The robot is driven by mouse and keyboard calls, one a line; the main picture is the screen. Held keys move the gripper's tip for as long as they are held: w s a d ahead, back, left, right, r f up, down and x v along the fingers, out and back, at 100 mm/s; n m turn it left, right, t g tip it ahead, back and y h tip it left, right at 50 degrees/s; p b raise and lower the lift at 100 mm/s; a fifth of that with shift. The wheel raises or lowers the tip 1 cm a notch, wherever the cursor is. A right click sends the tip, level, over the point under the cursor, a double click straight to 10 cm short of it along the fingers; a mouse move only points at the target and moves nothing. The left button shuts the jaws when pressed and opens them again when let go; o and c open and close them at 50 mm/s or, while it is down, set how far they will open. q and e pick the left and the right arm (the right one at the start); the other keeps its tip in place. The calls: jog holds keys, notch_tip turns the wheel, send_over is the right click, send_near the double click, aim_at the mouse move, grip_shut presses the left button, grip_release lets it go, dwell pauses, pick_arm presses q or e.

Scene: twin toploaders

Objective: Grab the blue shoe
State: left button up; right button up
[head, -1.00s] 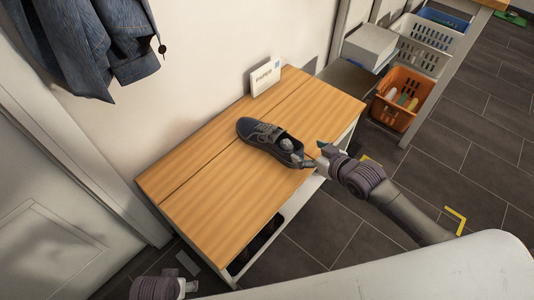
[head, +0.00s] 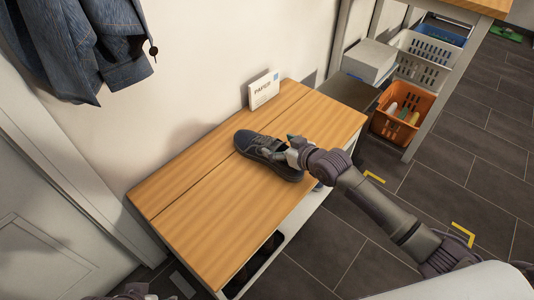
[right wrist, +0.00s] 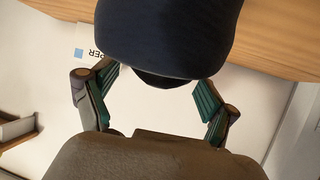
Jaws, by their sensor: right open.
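A dark blue shoe (head: 264,153) lies on the wooden top of a low bench (head: 208,222), its toe toward the upper left. My right gripper (head: 282,150) is at the shoe's right side and hides part of it. In the right wrist view the shoe (right wrist: 168,35) fills the top middle, and my right gripper's fingers (right wrist: 150,97) stand open on either side of its lower edge. I cannot tell whether they touch it. At the bottom left edge of the head view a bit of my left arm shows, but not its fingers.
A white box marked "PAPER" (head: 264,89) stands at the back of the bench against the wall. A denim jacket (head: 85,40) hangs at the upper left. An orange basket (head: 401,112) and a white basket (head: 423,60) are on the right. The bench top's front left is clear.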

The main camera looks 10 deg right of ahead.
jog(key=x, duration=0.3)
jog(key=shift+b, duration=0.3)
grip_shut()
